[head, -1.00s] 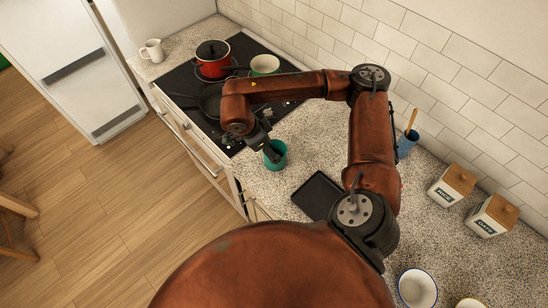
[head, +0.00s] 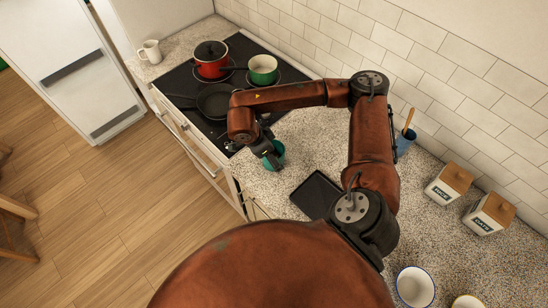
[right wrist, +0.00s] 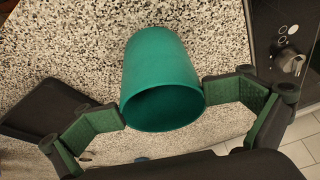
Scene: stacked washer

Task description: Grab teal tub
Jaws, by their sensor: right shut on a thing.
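The teal tub (head: 280,150) stands on the speckled counter beside the stove in the head view, partly hidden behind my right gripper (head: 272,161). In the right wrist view the tub (right wrist: 165,75) is a plain teal cup with its open mouth toward the camera. The two finger pads of my right gripper (right wrist: 163,106) press on opposite sides of it near the rim. The gripper is shut on the tub. The tub seems to rest on the counter. My left gripper is not in view.
A black tray (head: 316,194) lies on the counter close to the tub. A black cooktop (head: 190,88) holds a red pot (head: 211,66), a green pot (head: 263,70) and a dark pan (head: 215,101). Canisters (head: 449,184), a blue cup (head: 404,145) and a white bowl (head: 415,287) stand to the right.

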